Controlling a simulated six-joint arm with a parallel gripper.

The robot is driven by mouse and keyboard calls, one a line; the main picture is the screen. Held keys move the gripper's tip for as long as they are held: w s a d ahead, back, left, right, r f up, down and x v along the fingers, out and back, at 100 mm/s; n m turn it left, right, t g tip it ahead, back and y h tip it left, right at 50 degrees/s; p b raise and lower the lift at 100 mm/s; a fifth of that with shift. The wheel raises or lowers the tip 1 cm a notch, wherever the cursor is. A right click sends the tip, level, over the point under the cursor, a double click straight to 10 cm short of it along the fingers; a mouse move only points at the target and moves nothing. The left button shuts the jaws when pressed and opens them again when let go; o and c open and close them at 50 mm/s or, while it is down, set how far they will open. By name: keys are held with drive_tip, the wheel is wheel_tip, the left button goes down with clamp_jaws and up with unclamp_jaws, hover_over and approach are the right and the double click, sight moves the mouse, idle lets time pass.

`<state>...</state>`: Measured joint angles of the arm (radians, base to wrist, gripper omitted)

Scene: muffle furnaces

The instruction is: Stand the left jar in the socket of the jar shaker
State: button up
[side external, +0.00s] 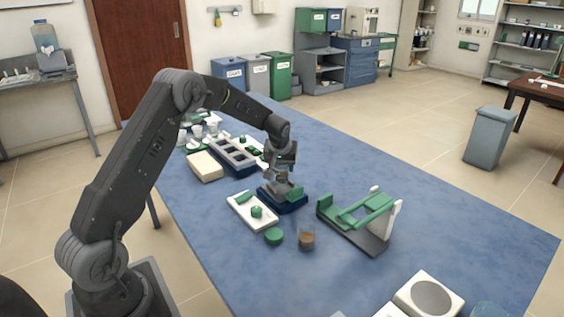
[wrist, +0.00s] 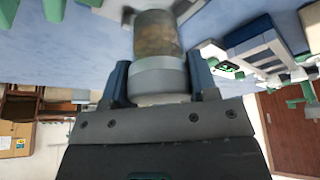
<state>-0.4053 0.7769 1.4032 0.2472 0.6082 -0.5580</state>
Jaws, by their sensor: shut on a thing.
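My gripper (side external: 281,174) points down over a dark blue base with a grey top, which appears to be the jar shaker (side external: 284,205). In the wrist view my gripper (wrist: 158,78) has its two blue fingers closed on the light grey top of a jar (wrist: 158,37). The jar is clear with brown contents and extends away from the fingers. From the side, the gripper and shaker largely hide it. I cannot tell whether its bottom is in the socket or just above it. A second jar with brown contents (side external: 307,239) stands on the table in front.
A green round piece (side external: 274,236) lies beside the standing jar. A white tray (side external: 238,212) with green pieces is left of the shaker. A green-and-grey stand (side external: 372,242) is close on the right. Behind are a grey rack (side external: 232,155) and a beige block (side external: 205,167). The table's far right is clear.

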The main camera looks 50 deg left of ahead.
drive_tip(key=shift+f, duration=0.2)
idle(0.5)
drive_tip(key=shift+f, duration=1.1)
drive_tip(key=shift+f, duration=0.1)
drive_tip(key=o, duration=1.3)
drive_tip(key=shift+o, duration=0.2)
drive_tip(key=shift+r, duration=4)
